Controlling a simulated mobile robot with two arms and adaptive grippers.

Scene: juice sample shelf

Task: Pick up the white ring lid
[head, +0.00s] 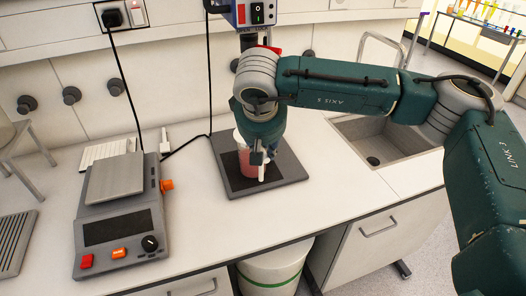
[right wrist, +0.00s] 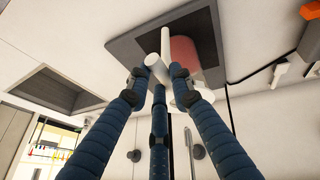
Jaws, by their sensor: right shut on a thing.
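My right gripper (head: 258,148) reaches down from above onto a container of pink juice (head: 246,166) standing on a dark square plate. In the right wrist view, its blue fingers (right wrist: 160,82) are closed around a white piece (right wrist: 157,67), which looks like part of the white ring lid. A white bar (right wrist: 166,42) runs beside the pink container (right wrist: 183,57). The lid's full outline is hidden by the fingers, and I cannot tell whether it still touches the container. My left gripper is not in view.
A balance (head: 118,215) with a steel pan stands left of the dark plate (head: 285,168). A sink (head: 385,145) is to the right. A white bin (head: 275,272) stands below the counter. A mixer-like device (head: 243,14) is above. The counter's front strip is clear.

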